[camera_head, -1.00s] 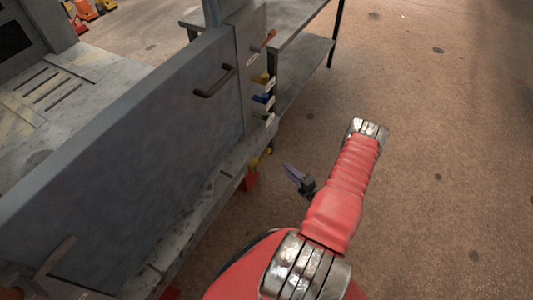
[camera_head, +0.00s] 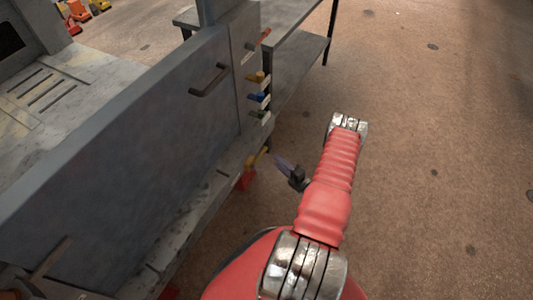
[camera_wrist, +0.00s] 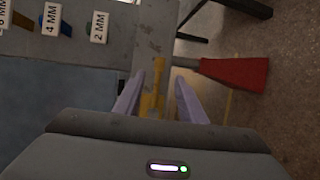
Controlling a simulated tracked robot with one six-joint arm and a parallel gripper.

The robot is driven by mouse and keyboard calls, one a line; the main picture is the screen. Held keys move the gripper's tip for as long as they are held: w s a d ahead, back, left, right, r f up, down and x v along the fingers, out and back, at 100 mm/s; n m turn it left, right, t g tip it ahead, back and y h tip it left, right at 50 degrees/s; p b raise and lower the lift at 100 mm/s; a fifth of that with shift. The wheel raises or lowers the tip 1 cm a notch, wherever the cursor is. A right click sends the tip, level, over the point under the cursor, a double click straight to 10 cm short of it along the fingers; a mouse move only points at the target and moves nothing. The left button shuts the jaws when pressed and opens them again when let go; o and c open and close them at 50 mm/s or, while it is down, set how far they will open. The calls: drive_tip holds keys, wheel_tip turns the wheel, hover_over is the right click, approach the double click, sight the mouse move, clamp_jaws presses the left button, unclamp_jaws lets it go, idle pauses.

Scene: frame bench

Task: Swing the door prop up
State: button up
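A small yellow piece (camera_head: 258,159) sticks out low at the right end of the bench, just below the grey door panel (camera_head: 130,140). It looks like the door prop, though I cannot be sure. In the wrist view the yellow piece (camera_wrist: 153,97) stands between my two pale purple fingers. My gripper (camera_wrist: 159,76) is open, with a finger on either side of it and a gap to each. In the head view my gripper (camera_head: 278,161) is just right of the yellow piece. Whether the fingertips have reached past it is hard to tell.
A red foot (camera_head: 246,181) is under the bench corner; it shows right of the fingers in the wrist view (camera_wrist: 238,74). The panel has a dark handle (camera_head: 208,80) and several coloured pegs beside labels. A grey table (camera_head: 290,25) stands behind. Brown floor at right is clear.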

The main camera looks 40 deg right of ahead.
drive_tip(key=w+f, duration=0.1)
drive_tip(key=w, duration=0.8)
drive_tip(key=shift+d+f, duration=0.15)
drive_tip(key=shift+d, duration=0.15)
drive_tip(key=shift+c, duration=0.6)
clamp_jaws()
drive_tip(key=shift+a, duration=0.15)
